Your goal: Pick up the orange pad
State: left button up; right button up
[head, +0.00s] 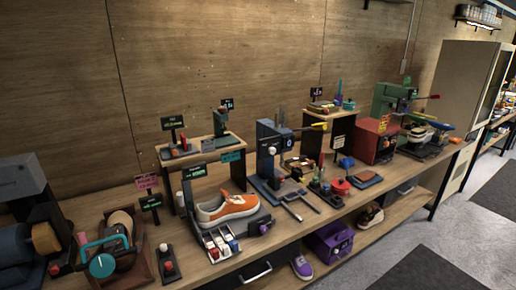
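I cannot single out the orange pad with certainty. A small orange piece (82,239) stands at the left beside a brown leather tray (141,268). A tan-orange round piece (120,221) sits in that tray, behind a teal handle with a round knob (102,265). An orange and white sneaker (228,208) rests on a dark stand in the middle of the bench. Neither of my grippers shows in the head view.
The wooden bench (205,272) runs from left to far right, crowded with tools. A dark machine with blue rolls (14,245) fills the left end. A green press (390,97) and red box (374,141) stand farther right. A purple box (330,243) is on the lower shelf.

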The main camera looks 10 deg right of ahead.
aim_at(456, 141)
jog(key=z, duration=0.55)
jog(key=k, duration=0.65)
jog(key=z, duration=1.45)
jog(key=i, duration=1.75)
jog(key=z, duration=0.75)
jog(key=i, duration=2.25)
jog(key=u, duration=0.95)
jog(key=i, duration=1.6)
jog(key=u, duration=0.85)
